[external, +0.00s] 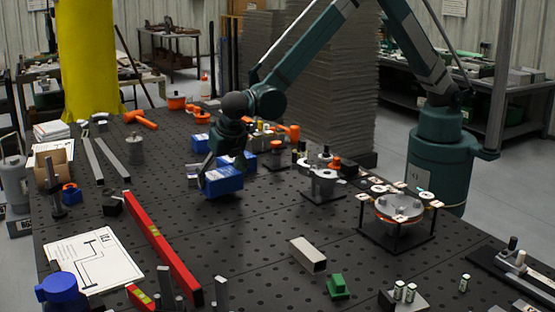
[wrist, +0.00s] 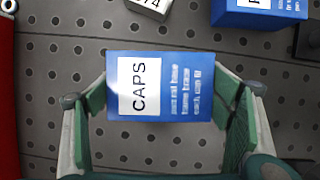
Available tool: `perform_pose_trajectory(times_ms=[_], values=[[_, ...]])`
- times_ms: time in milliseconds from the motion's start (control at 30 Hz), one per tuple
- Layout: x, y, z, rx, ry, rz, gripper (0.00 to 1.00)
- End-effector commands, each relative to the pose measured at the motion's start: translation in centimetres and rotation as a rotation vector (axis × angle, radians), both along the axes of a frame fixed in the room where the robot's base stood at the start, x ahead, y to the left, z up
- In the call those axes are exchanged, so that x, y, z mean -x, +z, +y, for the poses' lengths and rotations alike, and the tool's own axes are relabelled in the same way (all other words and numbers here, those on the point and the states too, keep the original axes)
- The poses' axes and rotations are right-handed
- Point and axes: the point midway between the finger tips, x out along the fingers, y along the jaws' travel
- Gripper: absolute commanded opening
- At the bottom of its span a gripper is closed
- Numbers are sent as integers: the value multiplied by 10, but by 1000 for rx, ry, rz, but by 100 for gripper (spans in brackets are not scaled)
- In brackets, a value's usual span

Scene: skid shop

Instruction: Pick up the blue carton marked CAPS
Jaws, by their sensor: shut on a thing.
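The blue carton marked CAPS (wrist: 182,58) lies between the two green-padded fingers of my gripper (wrist: 160,100) in the wrist view, its white label facing the camera. The fingers press on its left and right ends, and the gripper is shut on it. In the external view the carton (external: 221,182) hangs tilted under my gripper (external: 224,160), seemingly a little above the dark perforated table. The fingers partly hide its top there.
Another blue carton (wrist: 258,14) and a white box (wrist: 150,6) lie just beyond it in the wrist view. A red level (external: 162,245) lies to the left in the external view, and a metal flanged part (external: 322,185) stands to the right. Bare table (external: 240,245) shows in front.

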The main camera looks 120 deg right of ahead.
Motion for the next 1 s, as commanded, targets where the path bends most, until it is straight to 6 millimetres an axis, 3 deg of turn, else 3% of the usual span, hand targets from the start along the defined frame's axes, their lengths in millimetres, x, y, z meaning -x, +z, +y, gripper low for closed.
perform_pose_trajectory(times_ms=[500, 1000], values=[[0, 67, 0, 0, 0, 0, 63], [0, 76, 0, 0, 0, 0, 63]])
